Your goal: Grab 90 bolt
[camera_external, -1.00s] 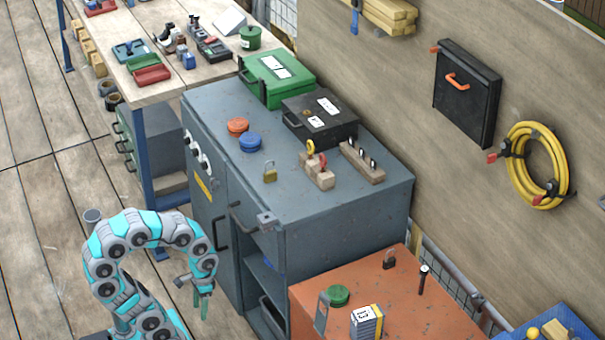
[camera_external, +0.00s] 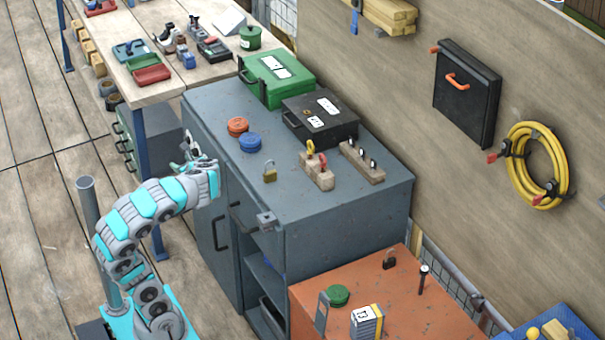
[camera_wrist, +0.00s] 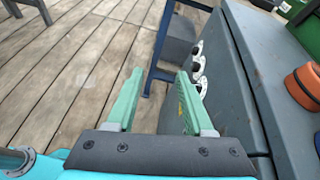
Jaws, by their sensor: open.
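I cannot tell for sure which thing is the 90 bolt. In the outside view a wooden block (camera_external: 318,180) on the grey cabinet (camera_external: 320,225) holds a yellow and a red hook-like piece. Behind it, a longer wooden block (camera_external: 360,166) holds several small dark and light upright pieces, too small to read. A dark upright bolt-like piece (camera_external: 422,279) stands on the orange cabinet. My gripper (camera_external: 190,150) is beside the grey cabinet's left edge, apart from these pieces. In the wrist view my gripper (camera_wrist: 162,88) is open, with nothing between its green fingers.
Orange and blue discs (camera_external: 238,126) and a brass padlock (camera_external: 270,173) sit on the grey cabinet. A black case (camera_external: 318,120) and a green case (camera_external: 275,80) stand behind. The cabinet's front right top is clear.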

